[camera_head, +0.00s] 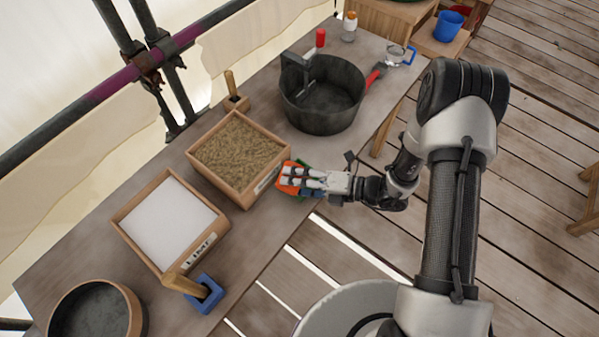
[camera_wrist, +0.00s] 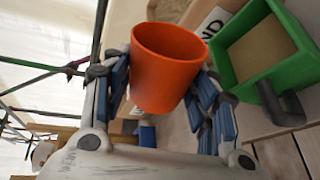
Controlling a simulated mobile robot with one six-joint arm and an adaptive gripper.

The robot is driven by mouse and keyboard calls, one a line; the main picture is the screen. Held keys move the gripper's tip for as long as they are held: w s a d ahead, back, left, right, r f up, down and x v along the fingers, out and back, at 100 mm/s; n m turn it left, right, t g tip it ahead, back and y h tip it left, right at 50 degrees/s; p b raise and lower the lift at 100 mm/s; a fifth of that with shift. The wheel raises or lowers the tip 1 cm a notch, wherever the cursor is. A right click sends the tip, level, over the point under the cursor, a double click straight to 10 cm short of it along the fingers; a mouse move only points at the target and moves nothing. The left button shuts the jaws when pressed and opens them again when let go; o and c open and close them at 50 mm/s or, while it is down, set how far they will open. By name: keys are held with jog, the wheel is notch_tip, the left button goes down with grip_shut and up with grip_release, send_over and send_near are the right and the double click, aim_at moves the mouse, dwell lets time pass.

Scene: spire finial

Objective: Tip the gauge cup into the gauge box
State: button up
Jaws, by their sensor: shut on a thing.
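My gripper (camera_head: 306,180) is shut on an orange cup (camera_head: 287,177) at the front edge of the bench, in front of the sand box. In the wrist view, the orange cup (camera_wrist: 165,75) sits between the blue-padded fingers of my gripper (camera_wrist: 165,90). What the cup holds cannot be seen. A green box (camera_wrist: 232,78) with a dark handle and a tan inside, apparently the gauge box, lies just right of the cup there. In the head view only a bit of green shows behind the cup; the rest is hidden.
The wooden sand box (camera_head: 218,188) stands beside my gripper. A box labelled LIME (camera_head: 198,250), a blue holder (camera_head: 205,293) and a round tub (camera_head: 137,310) stand lower left. A dark bucket (camera_head: 320,120) and a red-handled tool (camera_head: 374,78) lie beyond. Scaffold poles (camera_head: 130,68) run behind.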

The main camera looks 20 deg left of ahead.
jog(key=shift+w+d+r+m+g+p, duration=0.1)
jog(key=shift+w+r+m+g+p, duration=0.15)
jog(key=shift+m, duration=0.2)
jog(key=shift+w+r+m+g+p, duration=0.1)
jog(key=shift+w+r+m+p, duration=0.1)
jog(key=shift+m+p, duration=0.2)
dwell(1.3)
jog(key=shift+w+f+m+y, duration=0.2)
jog(key=shift+f+m+y, duration=0.1)
jog(key=shift+f+m, duration=0.15)
dwell(0.6)
